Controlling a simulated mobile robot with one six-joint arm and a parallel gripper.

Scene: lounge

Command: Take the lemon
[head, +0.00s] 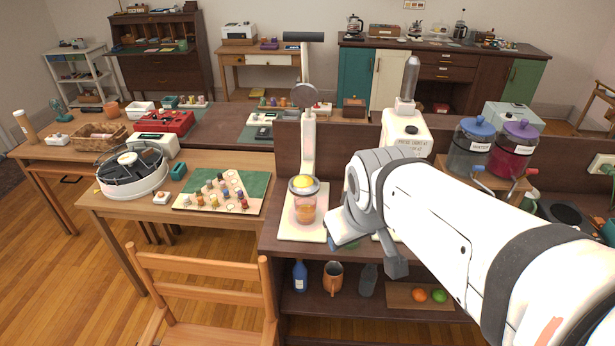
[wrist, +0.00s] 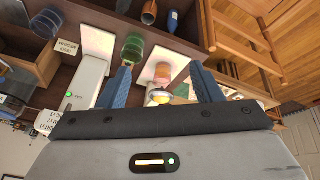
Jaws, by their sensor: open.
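The yellow lemon (head: 303,183) sits in the metal cup of a lever press (head: 308,140), above a glass of orange drink (head: 305,210) on a pale board. My gripper (head: 368,246) is just right of the press, low over the counter's front part. In the wrist view, my open gripper (wrist: 160,84) has its two blue fingers spread, with nothing held between them. The metal cup with a yellow patch (wrist: 159,97) and the orange glass (wrist: 165,72) show beyond, between the fingers. Whether that patch is the lemon is hard to tell.
A green glass (wrist: 132,50) shows beside the orange one in the wrist view. A board game (head: 222,192) lies on the left table. An orange (head: 419,295) and a lime (head: 438,296) lie on the lower shelf.

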